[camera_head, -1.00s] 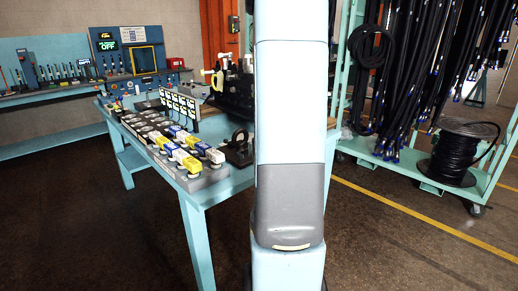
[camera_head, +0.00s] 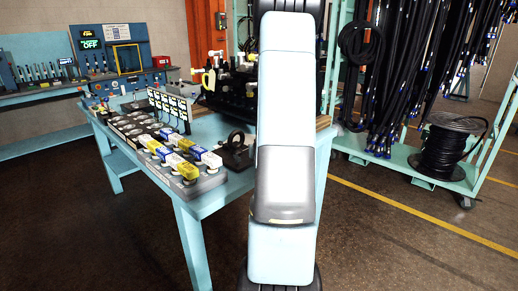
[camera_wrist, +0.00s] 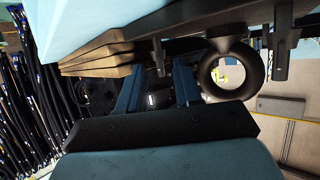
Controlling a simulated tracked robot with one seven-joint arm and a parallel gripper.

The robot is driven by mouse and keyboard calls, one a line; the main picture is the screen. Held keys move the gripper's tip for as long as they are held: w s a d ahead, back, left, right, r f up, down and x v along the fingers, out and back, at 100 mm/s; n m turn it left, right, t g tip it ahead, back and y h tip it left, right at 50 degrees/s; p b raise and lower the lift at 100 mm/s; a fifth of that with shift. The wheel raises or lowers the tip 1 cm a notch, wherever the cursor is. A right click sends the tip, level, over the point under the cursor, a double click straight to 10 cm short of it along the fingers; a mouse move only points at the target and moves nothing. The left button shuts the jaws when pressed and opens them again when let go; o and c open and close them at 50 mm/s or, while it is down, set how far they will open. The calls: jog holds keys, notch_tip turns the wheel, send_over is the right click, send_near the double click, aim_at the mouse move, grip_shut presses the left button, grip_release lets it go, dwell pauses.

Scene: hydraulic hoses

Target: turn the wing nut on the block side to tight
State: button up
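I cannot make out the wing nut in either view. A dark block-like assembly with several fittings (camera_head: 232,88) stands at the back of the teal workbench (camera_head: 205,200), partly hidden behind my arm. White and yellow handled pieces show at its left side. My gripper (camera_wrist: 158,82) shows in the wrist view as two blue-grey fingers, apart, with nothing visible held between them. In the head view my gripper is hidden behind my arm. A black ring (camera_wrist: 232,70) appears just right of the fingers in the wrist view. I cannot tell its distance from them.
Rows of white, blue and yellow blocks (camera_head: 165,150) fill the bench's left side. A black ring stand (camera_head: 237,150) is at its right. A teal hose rack (camera_head: 405,165) with hanging hoses and a reel (camera_head: 450,150) stands right. Dark floor (camera_head: 410,250) at front is open.

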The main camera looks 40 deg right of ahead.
jog(key=shift+x, duration=0.85)
jog(key=shift+c, duration=1.3)
grip_shut()
jog(key=shift+a, duration=0.15)
